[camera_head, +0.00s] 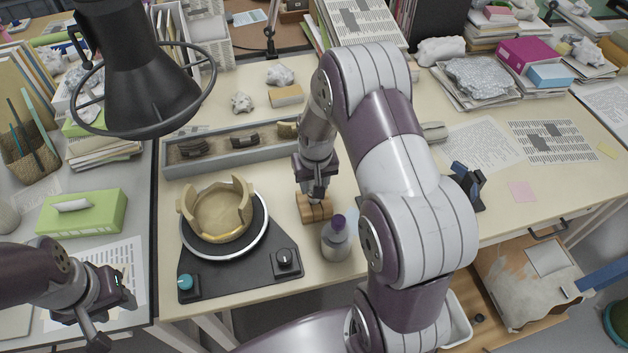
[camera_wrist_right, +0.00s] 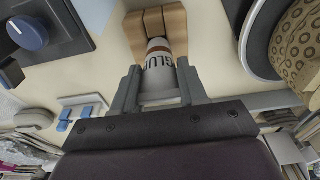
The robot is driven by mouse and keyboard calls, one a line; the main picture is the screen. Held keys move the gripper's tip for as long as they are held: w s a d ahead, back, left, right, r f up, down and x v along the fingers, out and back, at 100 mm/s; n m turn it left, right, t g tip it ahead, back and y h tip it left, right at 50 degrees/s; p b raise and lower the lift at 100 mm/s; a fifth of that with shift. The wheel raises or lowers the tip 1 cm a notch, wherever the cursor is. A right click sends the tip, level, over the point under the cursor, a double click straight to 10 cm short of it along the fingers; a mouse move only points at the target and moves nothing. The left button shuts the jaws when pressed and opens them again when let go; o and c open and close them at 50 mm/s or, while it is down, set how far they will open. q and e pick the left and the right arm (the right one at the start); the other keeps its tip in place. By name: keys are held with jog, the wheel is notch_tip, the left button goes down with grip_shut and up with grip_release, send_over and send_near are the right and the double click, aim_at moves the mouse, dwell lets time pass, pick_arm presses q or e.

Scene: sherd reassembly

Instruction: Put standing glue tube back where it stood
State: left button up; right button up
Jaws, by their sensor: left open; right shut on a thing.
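My right gripper (camera_head: 316,188) points down just above a small wooden block (camera_head: 314,208) on the table. In the right wrist view the gripper (camera_wrist_right: 158,92) is shut on a grey-white glue tube (camera_wrist_right: 159,72) with dark lettering. The tube's far end meets the grooved wooden block (camera_wrist_right: 157,24); I cannot tell whether it sits in it or only touches or overlaps it. In the head view the gripper mostly hides the tube. My left gripper (camera_head: 118,288) is open and empty at the lower left, over the side table.
A partial clay bowl (camera_head: 222,222) sits on a turntable with a dark base (camera_head: 235,272) left of the block. A purple-capped bottle (camera_head: 336,242) stands close in front of it. A grey tray (camera_head: 228,160) with sherds lies behind. Papers (camera_head: 480,145) lie at right.

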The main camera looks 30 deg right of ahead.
dwell(0.4)
jog(key=o, duration=0.9)
jog(key=r, duration=0.4)
jog(key=s+r, duration=0.1)
jog(key=r, duration=0.7)
jog(key=shift+s+a+r, duration=0.25)
jog(key=s+a+n, duration=0.1)
jog(key=s+a, duration=0.1)
jog(key=s, duration=0.2)
jog(key=s+a+n+p, duration=0.1)
jog(key=s+a, duration=0.2)
jog(key=s, duration=0.1)
jog(key=s+a+n+p, duration=0.1)
jog(key=s+a, duration=0.1)
jog(key=s, duration=0.2)
jog(key=shift+s+a+r, duration=0.15)
jog(key=shift+a+r, duration=0.15)
jog(key=shift+a, duration=0.1)
